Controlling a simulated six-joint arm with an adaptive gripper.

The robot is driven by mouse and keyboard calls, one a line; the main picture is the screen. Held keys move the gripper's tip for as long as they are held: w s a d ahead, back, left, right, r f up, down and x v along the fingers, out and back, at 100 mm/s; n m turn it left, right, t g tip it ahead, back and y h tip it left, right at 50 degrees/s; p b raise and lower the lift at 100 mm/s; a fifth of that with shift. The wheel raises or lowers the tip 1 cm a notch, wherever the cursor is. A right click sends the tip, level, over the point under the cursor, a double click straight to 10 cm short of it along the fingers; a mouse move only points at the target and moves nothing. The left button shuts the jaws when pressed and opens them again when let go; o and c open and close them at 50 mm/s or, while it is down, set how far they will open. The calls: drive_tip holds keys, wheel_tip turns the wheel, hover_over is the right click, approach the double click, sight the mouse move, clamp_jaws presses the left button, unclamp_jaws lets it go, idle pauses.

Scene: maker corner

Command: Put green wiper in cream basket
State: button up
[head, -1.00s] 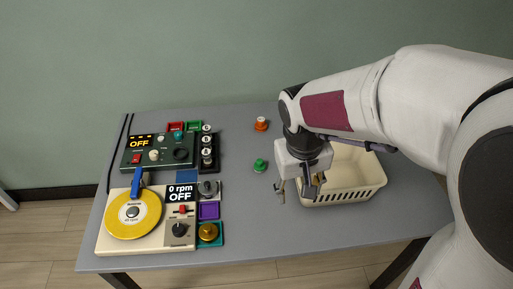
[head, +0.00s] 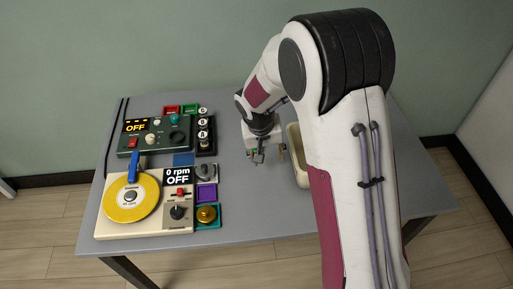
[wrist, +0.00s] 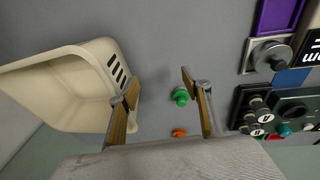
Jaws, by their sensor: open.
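The green wiper (wrist: 181,96) is a small knobbed piece on the grey table. In the wrist view it shows between my open fingers, nearer the right one. In the head view my gripper (head: 269,155) covers most or all of it. My gripper (wrist: 160,82) is open and empty, pointing down over the table just left of the basket. The cream basket (head: 296,165) has slotted walls and is partly hidden by my arm in the head view. In the wrist view the basket (wrist: 112,65) is at the left, beside the left finger, and its visible inside is empty.
A small orange piece (wrist: 179,132) lies close to the green wiper. At the left of the table (head: 245,215) stand a yellow-disc turntable (head: 150,203), a dark green control box (head: 140,145) and small coloured trays. The table's front middle is clear.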

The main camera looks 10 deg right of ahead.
drive_tip(key=shift+m+t, duration=0.4)
drive_tip(key=w, duration=0.1)
drive_tip(key=w+a+f, duration=0.1)
drive_tip(key=w, duration=0.2)
drive_tip(key=shift+w+a+f, duration=0.15)
drive_tip(key=shift+w+f, duration=0.1)
drive_tip(key=shift+f, duration=0.15)
drive_tip(key=w, duration=0.1)
drive_tip(key=w+a+r+m+t, duration=0.1)
drive_tip(key=w, duration=0.1)
drive_tip(key=w+r+m, duration=0.1)
drive_tip(key=shift+w+a+t+y, duration=0.15)
drive_tip(key=shift+w+t+y, duration=0.05)
drive_tip(key=shift+t+y, duration=0.1)
drive_tip(key=shift+f, duration=0.15)
drive_tip(key=shift+x, duration=1.2)
drive_tip(key=shift+f, duration=0.1)
drive_tip(key=shift+x, duration=2.5)
drive_tip(key=shift+s, duration=0.1)
